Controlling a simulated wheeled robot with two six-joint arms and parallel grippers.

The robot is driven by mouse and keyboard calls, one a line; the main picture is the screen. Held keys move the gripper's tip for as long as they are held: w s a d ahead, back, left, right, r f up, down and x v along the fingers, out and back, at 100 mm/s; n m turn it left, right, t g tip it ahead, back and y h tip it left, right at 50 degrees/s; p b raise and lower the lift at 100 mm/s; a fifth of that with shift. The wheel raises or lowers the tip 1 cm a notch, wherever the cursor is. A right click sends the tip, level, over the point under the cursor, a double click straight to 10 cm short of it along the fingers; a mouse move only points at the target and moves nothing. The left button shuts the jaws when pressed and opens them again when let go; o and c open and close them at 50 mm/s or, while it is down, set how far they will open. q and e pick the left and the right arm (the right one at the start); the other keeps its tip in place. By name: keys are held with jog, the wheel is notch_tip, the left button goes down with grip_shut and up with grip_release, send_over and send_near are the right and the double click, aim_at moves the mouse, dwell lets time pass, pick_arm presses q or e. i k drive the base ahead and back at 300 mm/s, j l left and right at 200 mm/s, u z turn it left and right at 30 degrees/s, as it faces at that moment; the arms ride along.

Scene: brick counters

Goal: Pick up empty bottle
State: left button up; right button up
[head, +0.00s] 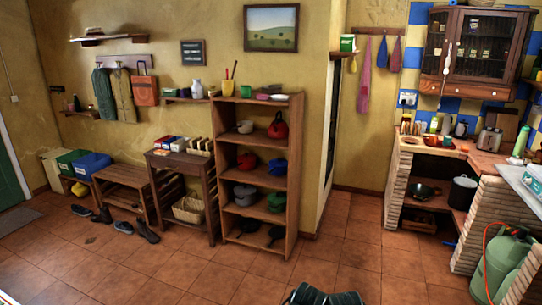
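Several bottle-like things show, but I cannot tell which one is empty. A green bottle (521,141) stands upright on the brick counter at the far right. A small dark bottle (76,103) stands on a low wall shelf at the left. Small bottles (433,125) stand at the back of the counter by the wall. All are far from me and small in view. Neither of my grippers shows in the head view.
A wooden shelf unit (294,160) with pots stands in the middle, beside a side table (178,160) and a low bench (124,175). Shoes (145,231) lie on the floor at left. A green gas cylinder (502,262) stands at lower right.

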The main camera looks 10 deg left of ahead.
aim_at(78, 107)
jog(key=i+j+u, duration=0.25)
jog(key=i, duration=0.55)
jog(key=i+l+u, duration=0.1)
jog(key=i+u, duration=0.2)
jog(key=i, duration=0.45)
jog(key=i+j+u, duration=0.1)
jog(key=i+u, duration=0.65)
jog(key=i+l+u, duration=0.15)
jog(key=i+u, duration=0.25)
jog(key=i+j+u, duration=0.15)
jog(key=i+u, duration=0.9)
jog(key=i, duration=1.8)
jog(key=i+z, duration=0.15)
jog(key=i, duration=0.4)
jog(key=i+j+z, duration=0.1)
jog(key=i, duration=0.4)
jog(key=i+j+z, duration=0.15)
jog(key=i, duration=0.4)
jog(key=i+z, duration=0.35)
jog(key=i+j+z, duration=0.1)
jog(key=i+z, duration=0.25)
jog(key=i+j+z, duration=0.2)
jog(key=i+z, duration=0.2)
jog(key=z, duration=0.4)
jog(key=j+z, duration=0.15)
jog(key=z, duration=0.2)
jog(key=j+z, duration=0.1)
jog(key=z, duration=0.3)
jog(key=i, duration=0.05)
